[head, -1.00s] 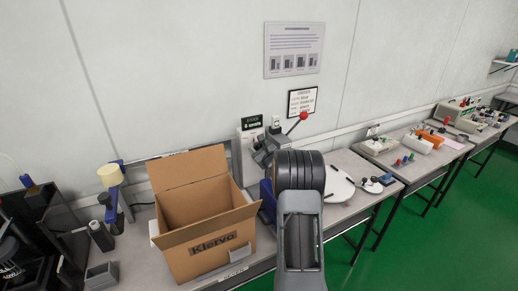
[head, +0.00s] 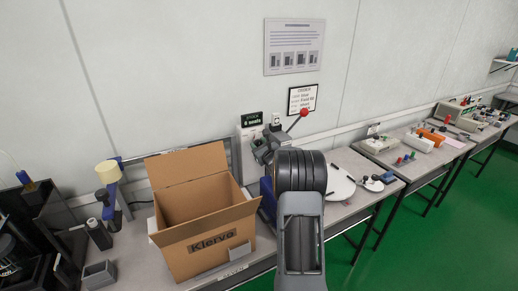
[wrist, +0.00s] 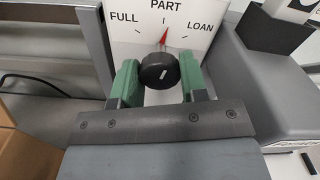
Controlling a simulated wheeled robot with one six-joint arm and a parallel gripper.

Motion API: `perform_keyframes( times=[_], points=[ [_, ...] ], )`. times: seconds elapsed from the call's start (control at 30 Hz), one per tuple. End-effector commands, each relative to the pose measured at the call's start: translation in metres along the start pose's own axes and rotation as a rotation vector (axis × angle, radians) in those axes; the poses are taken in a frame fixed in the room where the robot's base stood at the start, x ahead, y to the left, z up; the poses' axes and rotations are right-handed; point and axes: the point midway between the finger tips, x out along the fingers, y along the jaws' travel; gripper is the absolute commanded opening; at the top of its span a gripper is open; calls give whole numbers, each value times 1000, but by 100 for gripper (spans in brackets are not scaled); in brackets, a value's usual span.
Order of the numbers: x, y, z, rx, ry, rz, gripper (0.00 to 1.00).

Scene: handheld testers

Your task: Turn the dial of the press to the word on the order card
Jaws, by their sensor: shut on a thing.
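The dial's black round knob (wrist: 158,71) sits in front of a white plate (wrist: 185,42) marked FULL, PART and LOAN in the wrist view. Its red pointer (wrist: 164,36) points up at PART, leaning very slightly right. My gripper (wrist: 160,85) has its green fingers on either side of the knob and is shut on it. The grey press (head: 265,150) with its red-balled lever (head: 303,114) stands behind my arm in the head view, where the dial is hidden. The order card (head: 302,99) hangs on the wall; its writing is too small to read surely.
An open cardboard box (head: 208,242) stands left of the press. A white round plate (head: 340,187) and small parts lie on the bench to the right. A black sign (head: 252,120) is above the press. More benches with devices run to the right.

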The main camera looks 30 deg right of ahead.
Motion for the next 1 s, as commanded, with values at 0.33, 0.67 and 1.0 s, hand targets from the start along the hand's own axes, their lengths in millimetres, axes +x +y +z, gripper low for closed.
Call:
perform_keyframes(
  times=[0.33,0.67,1.0],
  points=[
    [0,1,-2,324,1,1,16],
    [0,1,-1,605,2,1,16],
    [0,1,-1,785,2,1,16]
  ],
)
